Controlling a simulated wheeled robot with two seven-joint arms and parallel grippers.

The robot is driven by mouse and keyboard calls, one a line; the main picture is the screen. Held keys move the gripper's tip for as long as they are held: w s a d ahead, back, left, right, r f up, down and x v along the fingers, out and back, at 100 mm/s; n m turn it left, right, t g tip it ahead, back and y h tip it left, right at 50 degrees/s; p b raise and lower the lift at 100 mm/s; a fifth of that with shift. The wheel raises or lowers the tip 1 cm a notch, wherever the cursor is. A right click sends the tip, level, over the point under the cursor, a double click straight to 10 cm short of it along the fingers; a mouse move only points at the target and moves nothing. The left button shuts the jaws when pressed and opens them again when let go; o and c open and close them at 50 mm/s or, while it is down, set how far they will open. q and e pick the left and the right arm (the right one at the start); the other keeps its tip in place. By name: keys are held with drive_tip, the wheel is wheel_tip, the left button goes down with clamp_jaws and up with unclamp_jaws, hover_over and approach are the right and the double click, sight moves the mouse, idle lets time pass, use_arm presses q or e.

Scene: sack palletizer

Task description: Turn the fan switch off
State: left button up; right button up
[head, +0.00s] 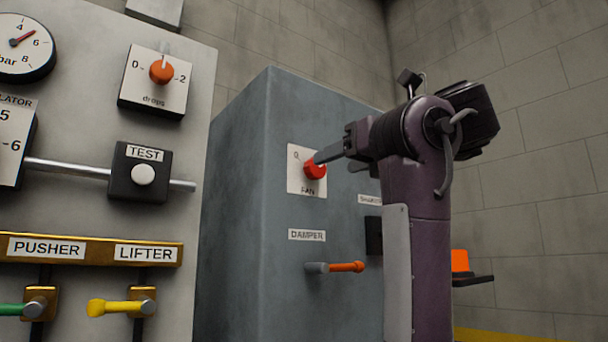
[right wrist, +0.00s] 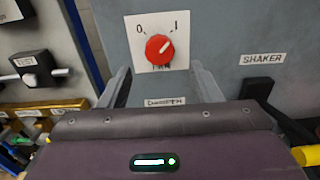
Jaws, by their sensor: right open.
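The fan switch is a red round knob (head: 315,169) on a white plate on the blue-grey cabinet. In the right wrist view the knob (right wrist: 160,49) has a pale mark pointing up and right, towards the 1; the 0 is at upper left. My right gripper (head: 322,156) is at the plate, close to the knob. In the right wrist view its two fingers (right wrist: 160,67) are apart, one to each side and a little below the knob, with nothing between them. I cannot tell whether a finger touches the knob. My left gripper is not in view.
Below the switch is an orange-tipped damper lever (head: 345,267). A shaker label (right wrist: 263,58) with a black part under it is to the right. The grey panel (head: 80,215) at left carries an orange drops knob (head: 162,72), a test button (head: 143,175) and the pusher and lifter levers.

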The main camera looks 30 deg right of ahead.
sight(319, 168)
drive_tip(key=w+p, duration=0.1)
drive_tip(key=w, duration=0.1)
drive_tip(key=w+p, duration=0.3)
drive_tip(key=w, duration=0.1)
drive_tip(key=shift+w+a+r+p, duration=0.1)
drive_tip(key=shift+a+r+p, duration=0.05)
drive_tip(key=shift+a+p, duration=0.15)
drive_tip(key=shift+d, duration=0.1)
drive_tip(key=shift+c, duration=1.1)
drive_tip(key=c, duration=0.8)
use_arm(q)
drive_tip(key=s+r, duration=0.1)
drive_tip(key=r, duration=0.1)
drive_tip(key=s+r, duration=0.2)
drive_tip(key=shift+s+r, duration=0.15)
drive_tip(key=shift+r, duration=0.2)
